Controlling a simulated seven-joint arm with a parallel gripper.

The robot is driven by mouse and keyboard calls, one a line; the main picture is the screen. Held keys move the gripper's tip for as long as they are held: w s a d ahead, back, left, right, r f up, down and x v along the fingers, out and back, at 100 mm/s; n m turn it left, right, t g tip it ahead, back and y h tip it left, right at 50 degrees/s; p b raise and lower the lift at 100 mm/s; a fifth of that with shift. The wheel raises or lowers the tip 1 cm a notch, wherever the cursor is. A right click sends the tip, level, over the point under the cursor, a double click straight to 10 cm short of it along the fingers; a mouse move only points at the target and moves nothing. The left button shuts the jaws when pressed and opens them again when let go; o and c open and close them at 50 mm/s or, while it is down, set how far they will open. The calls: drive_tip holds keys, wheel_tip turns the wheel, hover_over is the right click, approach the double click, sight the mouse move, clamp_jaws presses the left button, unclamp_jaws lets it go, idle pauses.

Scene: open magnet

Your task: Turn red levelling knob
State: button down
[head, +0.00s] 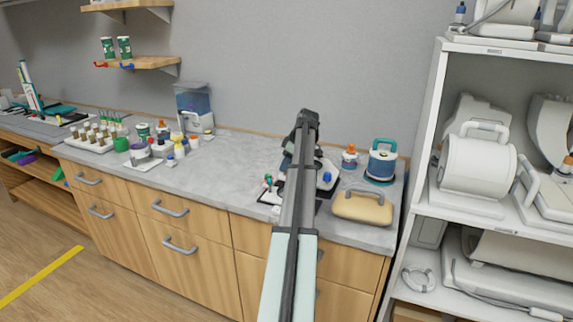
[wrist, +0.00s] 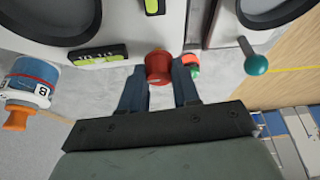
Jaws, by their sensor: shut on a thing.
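The red levelling knob (wrist: 158,64) shows in the middle of the wrist view, at the edge of a pale device with dark parts. My gripper (wrist: 160,72) has its two blue-grey fingers on either side of the knob, shut on it. The fingers hide part of its sides. In the head view my arm crosses the grey worktop (head: 235,165) and hides the gripper, the knob and much of the device.
In the wrist view, a teal-ended lever (wrist: 256,64) and a red-and-green piece (wrist: 191,64) are right of the knob. A blue container with an orange spout (wrist: 30,78) is at left. In the head view, a tan case (head: 362,207) and blue pot (head: 382,160) stand right of my arm.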

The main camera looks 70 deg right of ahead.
drive_tip(key=m+h, duration=0.1)
drive_tip(key=m, duration=0.2)
drive_tip(key=shift+a, duration=0.2)
drive_tip(key=m+h, duration=0.1)
drive_tip(key=m, duration=0.2)
drive_tip(key=shift+a+m+g, duration=0.1)
drive_tip(key=shift+m+g, duration=0.2)
drive_tip(key=shift+g, duration=0.1)
drive_tip(key=m+h, duration=0.1)
drive_tip(key=m, duration=0.2)
drive_tip(key=m+g+h, duration=0.1)
drive_tip(key=m, duration=0.2)
drive_tip(key=shift+w, duration=0.2)
drive_tip(key=m+g, duration=0.1)
drive_tip(key=m, duration=0.3)
drive_tip(key=shift+w+g+h, duration=0.1)
drive_tip(key=shift+g+h, duration=0.3)
drive_tip(key=m+g, duration=0.1)
drive_tip(key=m, duration=0.2)
drive_tip(key=shift+w+m, duration=0.1)
drive_tip(key=shift+m, duration=0.2)
drive_tip(key=m+g, duration=0.1)
drive_tip(key=m, duration=0.2)
drive_tip(key=m+g+y, duration=0.1)
drive_tip(key=m, duration=0.2)
drive_tip(key=shift+w+g, duration=0.15)
drive_tip(key=shift+g, duration=0.25)
drive_tip(key=shift+m, duration=0.3)
